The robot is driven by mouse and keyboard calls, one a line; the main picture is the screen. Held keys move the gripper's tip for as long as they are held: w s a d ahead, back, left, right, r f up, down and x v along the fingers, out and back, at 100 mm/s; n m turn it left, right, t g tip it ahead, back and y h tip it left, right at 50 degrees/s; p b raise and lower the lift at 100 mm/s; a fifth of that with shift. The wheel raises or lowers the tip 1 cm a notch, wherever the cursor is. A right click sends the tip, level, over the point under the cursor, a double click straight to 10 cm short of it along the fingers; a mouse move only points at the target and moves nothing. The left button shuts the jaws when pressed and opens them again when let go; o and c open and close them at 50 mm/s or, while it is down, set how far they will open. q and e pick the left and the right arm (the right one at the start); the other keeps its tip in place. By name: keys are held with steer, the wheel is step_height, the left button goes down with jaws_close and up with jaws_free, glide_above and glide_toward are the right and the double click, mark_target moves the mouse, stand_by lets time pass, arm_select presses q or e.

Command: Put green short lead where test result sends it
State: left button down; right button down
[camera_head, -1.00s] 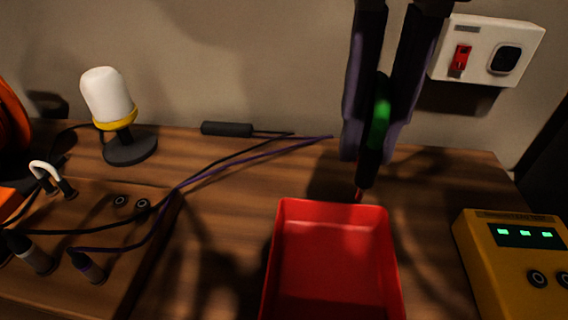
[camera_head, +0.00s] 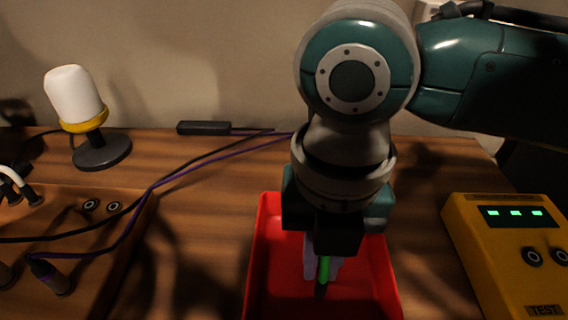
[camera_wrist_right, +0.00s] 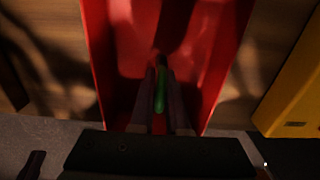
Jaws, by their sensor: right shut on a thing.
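The green short lead (camera_head: 324,270) hangs in the jaws of my right gripper (camera_head: 322,262), its dark end pointing down. My right gripper is shut on it over the red tray (camera_head: 262,240), within the outline of the tray's walls. The wrist view shows the green lead (camera_wrist_right: 160,92) between the two fingers, with the red tray (camera_wrist_right: 98,40) around it. I cannot tell whether the lead touches the tray floor. The yellow tester (camera_head: 480,245) stands to the right, with three green lights lit on its display (camera_head: 516,216). My left gripper is not in view.
A wooden panel (camera_head: 110,235) with sockets and plugged cables lies at the left. A white-topped lamp (camera_head: 75,95) stands behind it. Bare desk separates the tray and panel.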

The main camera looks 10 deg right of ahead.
steer(key=shift+f, duration=0.2)
steer(key=shift+f, duration=0.5)
steer(key=c, duration=0.9)
jaws_free()
